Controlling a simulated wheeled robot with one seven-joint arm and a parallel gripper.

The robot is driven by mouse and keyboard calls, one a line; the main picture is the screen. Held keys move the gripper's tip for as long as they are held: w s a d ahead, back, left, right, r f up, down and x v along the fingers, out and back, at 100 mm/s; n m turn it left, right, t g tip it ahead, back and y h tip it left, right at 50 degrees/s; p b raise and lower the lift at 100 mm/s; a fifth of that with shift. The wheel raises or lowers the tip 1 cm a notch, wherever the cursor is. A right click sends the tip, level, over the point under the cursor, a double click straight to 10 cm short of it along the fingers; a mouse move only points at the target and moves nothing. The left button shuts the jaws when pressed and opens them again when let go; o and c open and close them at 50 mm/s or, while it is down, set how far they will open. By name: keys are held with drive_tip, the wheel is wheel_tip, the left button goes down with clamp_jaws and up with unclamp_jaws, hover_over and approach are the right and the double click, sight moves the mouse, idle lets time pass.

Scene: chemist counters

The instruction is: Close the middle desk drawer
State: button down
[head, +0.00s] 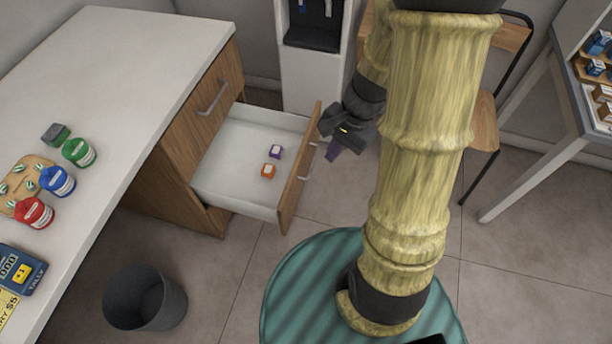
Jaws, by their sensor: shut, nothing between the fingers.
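The middle desk drawer (238,202) is pulled well out of the desk, below a shut drawer (203,103). Its wooden front (292,196) faces right and carries a metal handle (304,178). A small purple box (276,152) and a small orange box (268,170) lie in the drawer. My gripper (333,151) is shut and empty, just right of the upper part of the drawer front. I cannot tell whether it touches the front or the handle.
A grey bin (145,298) stands on the floor below the drawer. A wooden chair (484,135) and a white table (520,175) stand right of my arm.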

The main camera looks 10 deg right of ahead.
drive_tip(key=w+d+f+m+t+y+b, duration=0.1)
drive_tip(key=w+d+f+m+b, duration=0.1)
drive_tip(key=f, duration=0.6)
drive_tip(key=w+d+f+m+t+y+b, duration=0.1)
drive_tip(key=w+d+f+m+t+b, duration=0.1)
drive_tip(key=w+f+m+b, duration=0.3)
drive_tip(key=w+d+f+m+t+y+b, duration=0.1)
drive_tip(key=w+d+f+m+y+b, duration=0.1)
drive_tip(key=f+m+b, duration=0.4)
wheel_tip(320, 180, down, 5)
drive_tip(key=shift+w+d+f+m+t+b, duration=0.1)
drive_tip(key=shift+w+d+m+t+b, duration=0.4)
drive_tip(key=shift+w+b, duration=0.45)
drive_tip(key=shift+w+d, duration=0.1)
drive_tip(key=b, duration=0.2)
approach(298, 169)
wheel_tip(298, 169, down, 4)
drive_tip(key=w+a, duration=0.1)
drive_tip(key=a, duration=0.1)
drive_tip(key=shift+w+a, duration=0.6)
drive_tip(key=shift+a, duration=0.15)
